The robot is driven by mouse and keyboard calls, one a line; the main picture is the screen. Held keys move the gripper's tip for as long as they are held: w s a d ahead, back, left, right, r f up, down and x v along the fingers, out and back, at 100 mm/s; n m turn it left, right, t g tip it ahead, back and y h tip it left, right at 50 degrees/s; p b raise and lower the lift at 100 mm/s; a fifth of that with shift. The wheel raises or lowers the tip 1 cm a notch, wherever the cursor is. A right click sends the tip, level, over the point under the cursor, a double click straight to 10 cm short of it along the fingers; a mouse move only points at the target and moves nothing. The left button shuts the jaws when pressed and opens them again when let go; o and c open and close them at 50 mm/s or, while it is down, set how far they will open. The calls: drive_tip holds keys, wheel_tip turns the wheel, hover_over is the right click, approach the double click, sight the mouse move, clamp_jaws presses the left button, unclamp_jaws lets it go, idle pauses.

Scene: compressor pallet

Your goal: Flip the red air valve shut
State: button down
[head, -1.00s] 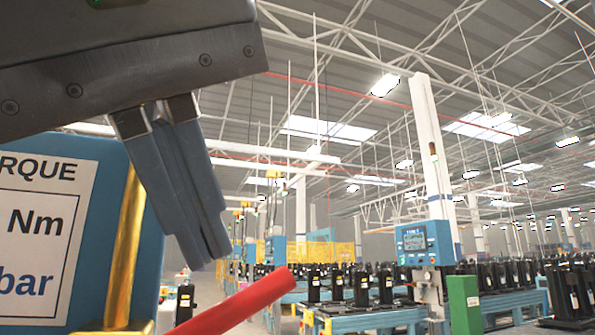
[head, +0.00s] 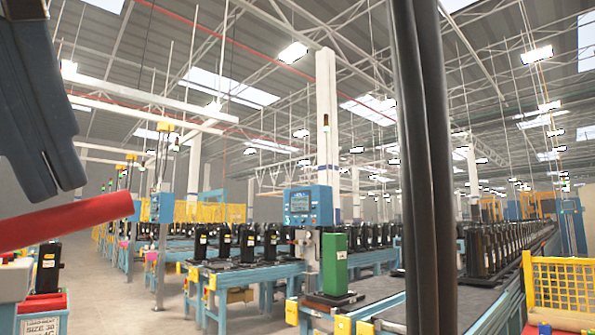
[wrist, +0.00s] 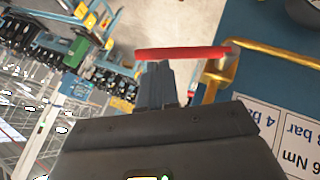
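The red air valve handle (head: 70,222) is a long red bar at the left edge of the head view, tilted slightly up to the right. In the wrist view the red handle (wrist: 185,53) lies across the picture, its right end beside a brass pipe (wrist: 212,82). My gripper (head: 58,188) has its blue-grey fingers close together, pointing down just above the bar. In the wrist view my gripper (wrist: 155,66) ends right at the bar's near side. I cannot tell whether it touches. Nothing shows between the fingers.
A blue panel with a printed label (wrist: 275,130) stands right of the gripper in the wrist view. Dark vertical hoses (head: 428,170) cross the head view. Behind are conveyor tables with black units, a green block (head: 334,262) and a yellow mesh fence (head: 562,285).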

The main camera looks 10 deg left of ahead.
sight(86, 205)
drive_tip(key=shift+w+d+f+b, duration=0.35)
drive_tip(key=shift+f+b, duration=0.3)
drive_tip(key=shift+b, duration=0.35)
drive_tip(key=shift+w+d+f+b, duration=0.25)
drive_tip(key=shift+w+f+b, duration=0.25)
drive_tip(key=shift+b, duration=0.45)
drive_tip(key=shift+s+f, duration=0.1)
drive_tip(key=shift+f, duration=0.05)
drive_tip(key=shift+d, duration=0.1)
